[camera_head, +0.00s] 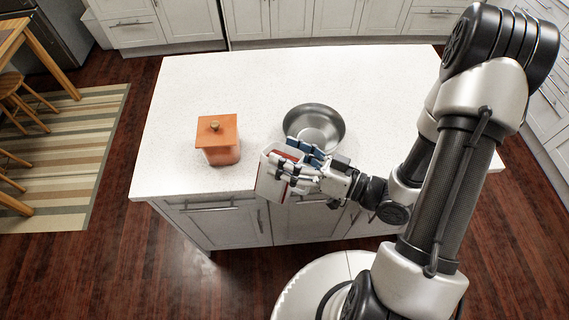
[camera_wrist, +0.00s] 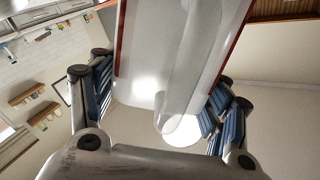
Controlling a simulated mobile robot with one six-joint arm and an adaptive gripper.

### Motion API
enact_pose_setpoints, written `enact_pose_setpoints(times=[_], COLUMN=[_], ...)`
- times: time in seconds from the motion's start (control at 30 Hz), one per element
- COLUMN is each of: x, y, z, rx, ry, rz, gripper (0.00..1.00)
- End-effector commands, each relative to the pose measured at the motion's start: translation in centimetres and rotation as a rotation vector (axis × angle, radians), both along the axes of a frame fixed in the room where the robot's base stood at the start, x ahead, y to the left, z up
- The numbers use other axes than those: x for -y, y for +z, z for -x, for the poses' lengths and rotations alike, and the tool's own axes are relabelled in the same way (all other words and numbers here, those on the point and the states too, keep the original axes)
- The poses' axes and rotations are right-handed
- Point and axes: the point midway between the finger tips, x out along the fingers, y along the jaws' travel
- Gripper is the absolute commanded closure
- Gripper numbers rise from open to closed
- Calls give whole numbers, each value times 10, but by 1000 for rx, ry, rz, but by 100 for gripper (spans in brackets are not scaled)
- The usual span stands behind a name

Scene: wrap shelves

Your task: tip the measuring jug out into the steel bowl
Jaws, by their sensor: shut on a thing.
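The measuring jug (camera_head: 270,178) is pale with red edging, and my gripper (camera_head: 295,168) is shut on it. It is held off the front edge of the counter, in front of the steel bowl, and looks tilted. In the wrist view the jug (camera_wrist: 180,60) fills the space between the blue-padded fingers of my gripper (camera_wrist: 158,100). The steel bowl (camera_head: 328,112) sits on the white counter, just behind the gripper, and looks empty in the part that shows. The jug's contents cannot be made out.
An orange lidded canister (camera_head: 220,153) stands on the white counter (camera_head: 240,85), left of the bowl. The counter behind them is clear. Cabinets (camera_head: 230,222) form the counter's front. A table and stools (camera_head: 22,92) are at far left.

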Motion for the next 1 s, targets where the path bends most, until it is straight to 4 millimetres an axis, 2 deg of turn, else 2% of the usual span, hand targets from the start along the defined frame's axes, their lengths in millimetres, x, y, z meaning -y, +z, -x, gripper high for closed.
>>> enact_pose_setpoints(times=[0.23,1.0], x=[5,43], y=[-4,-14], z=[-8,-71], rx=[-21,-214], ry=[-1,-1], rz=[-15,-131], gripper=[89,89])
